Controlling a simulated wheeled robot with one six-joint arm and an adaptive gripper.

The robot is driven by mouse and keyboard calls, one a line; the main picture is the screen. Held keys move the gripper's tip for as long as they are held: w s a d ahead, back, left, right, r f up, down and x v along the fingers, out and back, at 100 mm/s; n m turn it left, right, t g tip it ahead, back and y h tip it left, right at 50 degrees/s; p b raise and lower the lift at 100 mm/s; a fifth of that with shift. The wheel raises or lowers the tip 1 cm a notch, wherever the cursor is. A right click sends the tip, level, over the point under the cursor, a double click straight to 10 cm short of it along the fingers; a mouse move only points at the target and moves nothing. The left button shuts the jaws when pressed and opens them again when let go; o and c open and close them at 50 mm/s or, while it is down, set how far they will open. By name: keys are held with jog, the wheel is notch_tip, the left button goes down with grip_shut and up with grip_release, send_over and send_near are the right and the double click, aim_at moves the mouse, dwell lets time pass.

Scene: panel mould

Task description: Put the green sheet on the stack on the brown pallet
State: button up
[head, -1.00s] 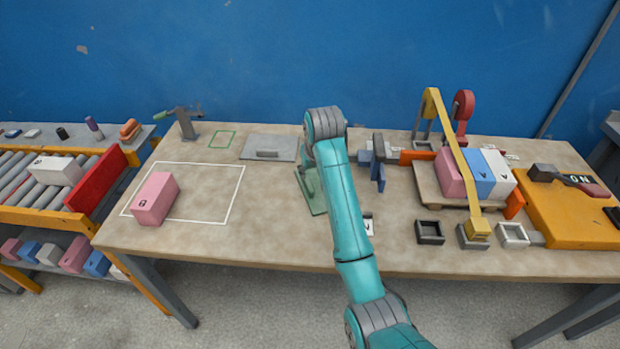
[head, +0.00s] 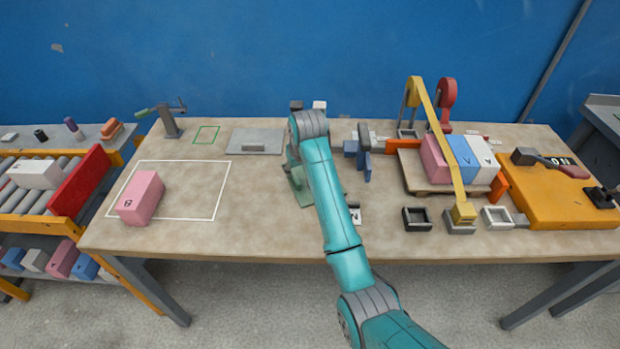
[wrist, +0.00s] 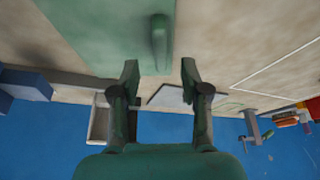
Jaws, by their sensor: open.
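The green sheet (head: 299,187) lies on the table, partly hidden behind my arm in the head view. In the wrist view the green sheet (wrist: 110,30) fills the upper middle, with a raised green handle (wrist: 158,35) on it. My gripper (wrist: 160,72) is open and empty, its two fingers apart just short of the handle and roughly to either side of its line. In the head view my gripper is hidden by my arm. The brown pallet (head: 411,176) stands on the right of the table, bearing pink, blue and white boxes (head: 462,160) side by side.
A yellow bar (head: 440,140) crosses in front of the boxes. A blue upright block (head: 365,150) stands between my arm and the pallet. A grey sheet with a handle (head: 240,134) lies back left. A pink box (head: 140,198) stands in the white outline.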

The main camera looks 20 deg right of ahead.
aim_at(295, 175)
jog(key=shift+x, duration=2.2)
grip_shut()
